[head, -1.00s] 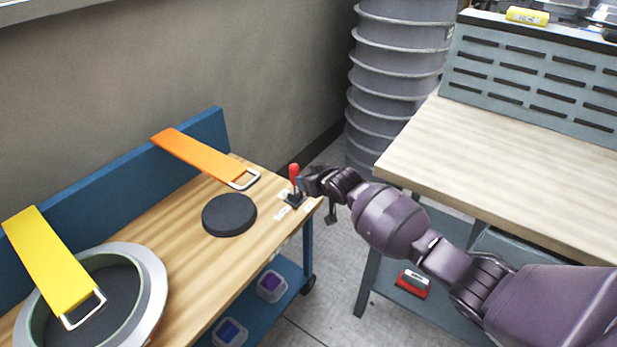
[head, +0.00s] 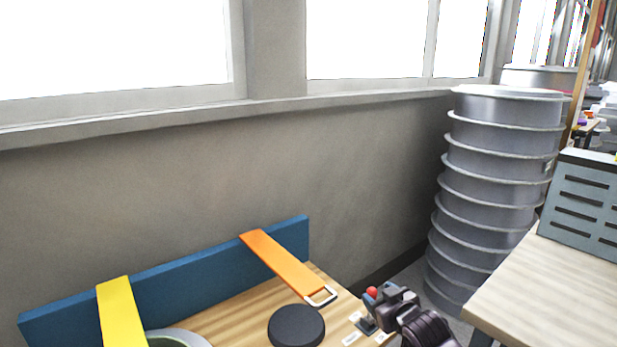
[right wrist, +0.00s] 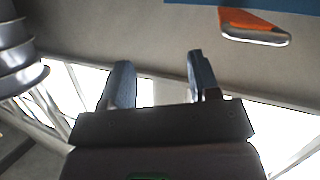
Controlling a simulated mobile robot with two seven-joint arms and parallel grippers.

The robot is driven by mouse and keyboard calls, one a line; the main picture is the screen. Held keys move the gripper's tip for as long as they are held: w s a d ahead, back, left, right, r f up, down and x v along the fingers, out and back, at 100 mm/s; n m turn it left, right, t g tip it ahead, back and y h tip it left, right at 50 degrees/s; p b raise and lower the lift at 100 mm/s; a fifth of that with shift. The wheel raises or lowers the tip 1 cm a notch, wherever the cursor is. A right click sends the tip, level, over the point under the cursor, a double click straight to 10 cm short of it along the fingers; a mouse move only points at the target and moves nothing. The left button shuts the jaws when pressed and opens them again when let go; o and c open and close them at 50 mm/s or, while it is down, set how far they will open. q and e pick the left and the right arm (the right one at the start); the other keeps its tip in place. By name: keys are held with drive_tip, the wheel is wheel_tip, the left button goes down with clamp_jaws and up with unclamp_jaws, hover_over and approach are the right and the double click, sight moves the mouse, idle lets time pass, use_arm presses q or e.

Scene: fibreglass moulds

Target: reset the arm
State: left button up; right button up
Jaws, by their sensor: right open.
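My right gripper (head: 386,294) is at the right end of the wooden bench in the head view, close to a small lever with a red knob (head: 372,292). From this angle I cannot tell whether it touches the lever. In the right wrist view its two fingers (right wrist: 160,82) stand apart with nothing between them. My left gripper is not in view.
The wooden bench (head: 235,322) holds a black disc (head: 296,326), an orange strap (head: 280,264) and a yellow strap (head: 121,315). A stack of grey rings (head: 490,190) stands behind. Another workbench (head: 550,290) is at the right.

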drive_tip(key=s+d+f+m+g+h+p, duration=0.1)
drive_tip(key=s+d+f, duration=0.2)
drive_tip(key=s, duration=1.1)
drive_tip(key=s+d+f+m+g+h+p, duration=0.1)
drive_tip(key=s+f, duration=0.4)
drive_tip(key=s, duration=0.9)
drive_tip(key=s+d+f+m+g+h+p, duration=0.1)
drive_tip(key=s+d+f, duration=0.4)
drive_tip(key=s, duration=0.9)
drive_tip(key=shift+d+m+h, duration=0.6)
drive_tip(key=shift+m+h, duration=0.2)
drive_tip(key=shift+a, duration=0.1)
